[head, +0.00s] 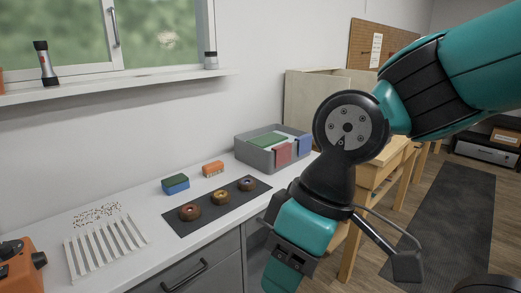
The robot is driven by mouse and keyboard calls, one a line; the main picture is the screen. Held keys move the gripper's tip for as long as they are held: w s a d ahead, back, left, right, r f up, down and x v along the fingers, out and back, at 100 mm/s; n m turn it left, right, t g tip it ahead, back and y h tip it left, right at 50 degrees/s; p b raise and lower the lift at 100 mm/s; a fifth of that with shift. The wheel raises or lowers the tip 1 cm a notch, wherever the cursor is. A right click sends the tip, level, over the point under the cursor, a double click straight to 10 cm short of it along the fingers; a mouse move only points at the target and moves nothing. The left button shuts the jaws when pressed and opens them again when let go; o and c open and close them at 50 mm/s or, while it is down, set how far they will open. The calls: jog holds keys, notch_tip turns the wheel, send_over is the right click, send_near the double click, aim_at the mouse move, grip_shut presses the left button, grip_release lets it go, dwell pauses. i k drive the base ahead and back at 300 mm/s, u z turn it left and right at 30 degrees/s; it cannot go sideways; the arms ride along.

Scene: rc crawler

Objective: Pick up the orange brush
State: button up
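The orange brush (213,168) lies on the white counter near the wall, orange body up, with a paler strip along its lower side that looks like bristles. Nothing touches it. My gripper (284,270) hangs in front of the counter, to the right of and nearer than the brush, well apart from it. Its fingertips are cut off or hidden at the bottom of the picture, so I cannot tell whether it is open or shut.
A green-and-blue block (175,184) sits left of the brush. A dark mat (182,228) with three brown round pieces lies in front. A grey bin (258,157) stands to the right. A slotted white rack (105,247) and an orange tool (20,268) are at left.

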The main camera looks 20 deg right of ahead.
aim_at(216, 168)
jog(key=z, duration=0.5)
jog(key=k, duration=0.6)
jog(key=z, duration=0.75)
jog(key=i, duration=1.15)
jog(key=u, duration=0.3)
jog(key=i, duration=0.8)
jog(key=u, duration=1.3)
jog(key=i, duration=0.75)
jog(key=u, duration=0.7)
